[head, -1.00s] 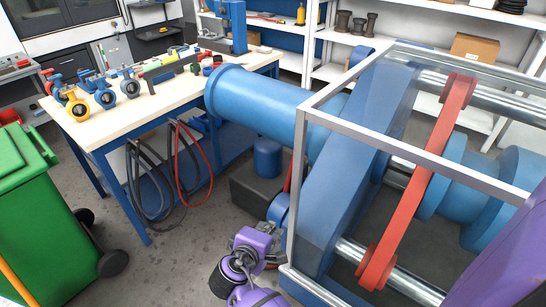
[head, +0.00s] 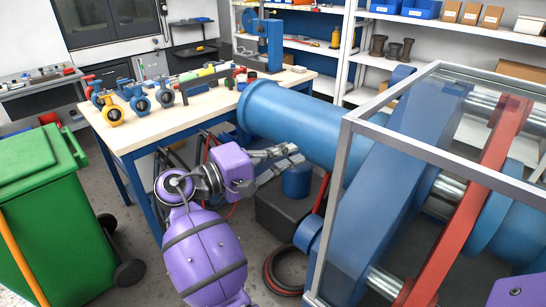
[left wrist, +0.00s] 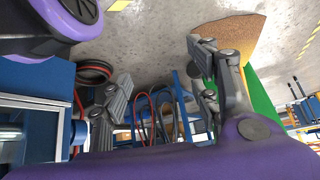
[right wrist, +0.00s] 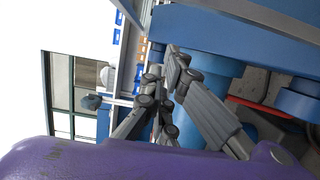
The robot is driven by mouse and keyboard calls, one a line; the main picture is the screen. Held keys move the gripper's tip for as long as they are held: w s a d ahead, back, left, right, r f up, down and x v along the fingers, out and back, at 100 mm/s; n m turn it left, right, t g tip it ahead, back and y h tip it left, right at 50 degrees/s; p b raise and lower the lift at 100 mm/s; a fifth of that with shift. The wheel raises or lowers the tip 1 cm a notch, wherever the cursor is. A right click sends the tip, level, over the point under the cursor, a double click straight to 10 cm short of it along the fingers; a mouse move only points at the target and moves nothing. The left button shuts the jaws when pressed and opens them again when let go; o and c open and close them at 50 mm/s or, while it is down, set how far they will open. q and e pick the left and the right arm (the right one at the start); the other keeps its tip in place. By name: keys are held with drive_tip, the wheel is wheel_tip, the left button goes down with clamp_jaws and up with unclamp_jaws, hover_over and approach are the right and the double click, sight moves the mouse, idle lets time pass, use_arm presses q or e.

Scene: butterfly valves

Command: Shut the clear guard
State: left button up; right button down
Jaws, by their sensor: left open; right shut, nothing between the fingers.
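The clear guard (head: 392,92) is a grey metal frame with see-through panels. It stands over the blue flanges, bright rods and red bar of the machine at the right of the head view. I cannot tell how far open it is. My right gripper (head: 293,155) is left of the guard, in front of the blue pipe, apart from the frame. Its fingers (right wrist: 166,62) are together and empty in the right wrist view. My left gripper (left wrist: 160,95) is open and empty over the floor, and is not seen in the head view.
The blue pipe (head: 290,118) reaches left from the machine. A workbench (head: 150,136) with several small valves stands behind my right arm. A green bin (head: 45,205) is at the left. A dark block (head: 278,215) and a hose coil (head: 275,272) are on the floor.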

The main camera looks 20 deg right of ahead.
drive_tip(key=s+d+p, duration=0.1)
drive_tip(key=s+d, duration=0.2)
drive_tip(key=d, duration=0.2)
drive_tip(key=shift+d, duration=0.15)
